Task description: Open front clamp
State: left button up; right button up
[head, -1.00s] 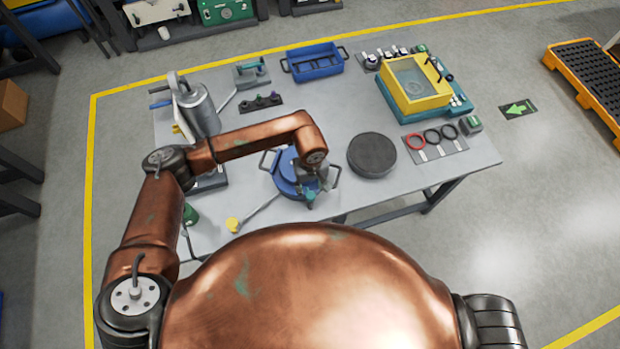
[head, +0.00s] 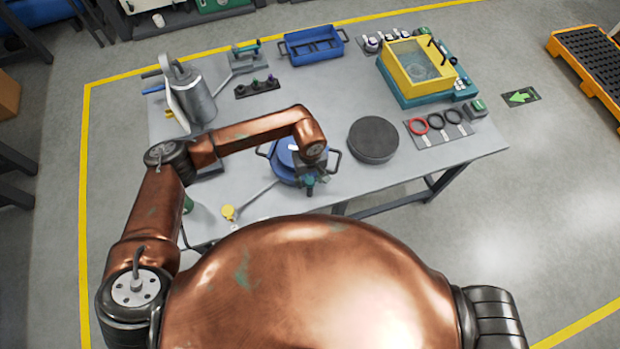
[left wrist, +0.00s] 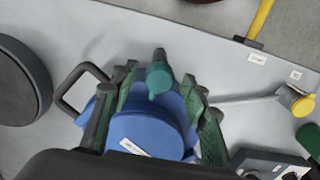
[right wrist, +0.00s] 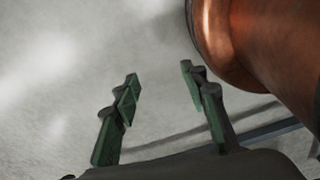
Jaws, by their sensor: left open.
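A round blue lidded vessel (head: 281,160) with dark side handles stands near the table's front edge, partly hidden under my left arm. A teal-tipped clamp (head: 310,182) is at its front side; in the left wrist view the teal clamp piece (left wrist: 159,82) lies between the fingers. My left gripper (head: 313,170) is over the vessel's front, with its green-padded fingers apart on either side of the clamp. A gap shows on both sides, so I see no grip. My right gripper (right wrist: 160,85) is open and empty above bare floor.
A dark round disc (head: 373,139) lies right of the vessel. A yellow-and-teal box (head: 415,75) and a panel of rings (head: 441,131) sit further right. A yellow-ended rod (head: 229,212) lies front left. A grey metal can (head: 197,100) stands at the back left.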

pick_arm(q)
jog(key=shift+w+f+n, duration=0.1)
jog(key=shift+w+n, duration=0.05)
jog(key=shift+n, duration=0.65)
jog(key=n, duration=0.2)
jog(key=shift+n, duration=0.3)
jog(key=n, duration=0.3)
jog(key=shift+n, duration=0.4)
pick_arm(e)
jog(key=shift+w+a+f, duration=0.1)
jog(key=shift+w+a, duration=0.05)
jog(key=shift+w, duration=0.4)
pick_arm(q)
jog(key=shift+c, duration=0.6)
pick_arm(e)
jog(key=shift+s, duration=0.1)
